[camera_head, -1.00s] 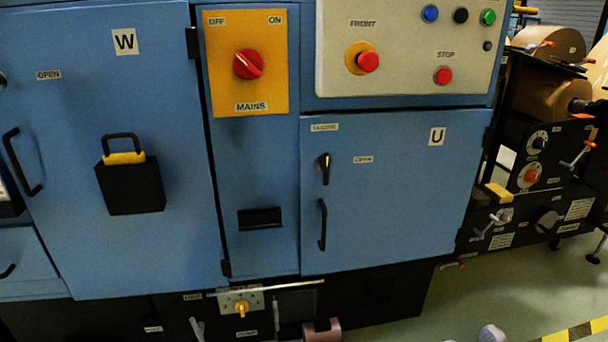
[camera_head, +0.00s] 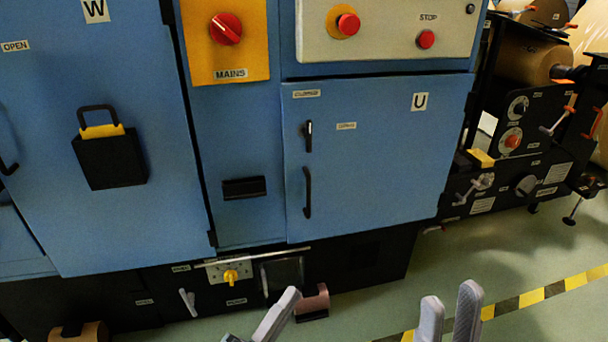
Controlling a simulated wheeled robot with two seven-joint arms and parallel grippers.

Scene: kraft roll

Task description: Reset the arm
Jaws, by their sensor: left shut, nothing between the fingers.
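My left gripper (camera_head: 283,303) shows at the bottom edge, left of centre, as light grey fingers in front of the lower black base of the cabinet. It is shut with nothing held. My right gripper (camera_head: 451,292) shows at the bottom, right of centre. Its two light grey fingers point up with a gap between them, open and empty, over the green floor. The lower parts of both grippers are cut off by the frame edge.
A blue cabinet has a door (camera_head: 380,165) marked U, a red mains switch (camera_head: 226,29) and a black padlock-shaped box (camera_head: 110,160). Brown rolls (camera_head: 525,62) sit on the black machine at right. Yellow-black tape (camera_head: 531,298) crosses the open floor.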

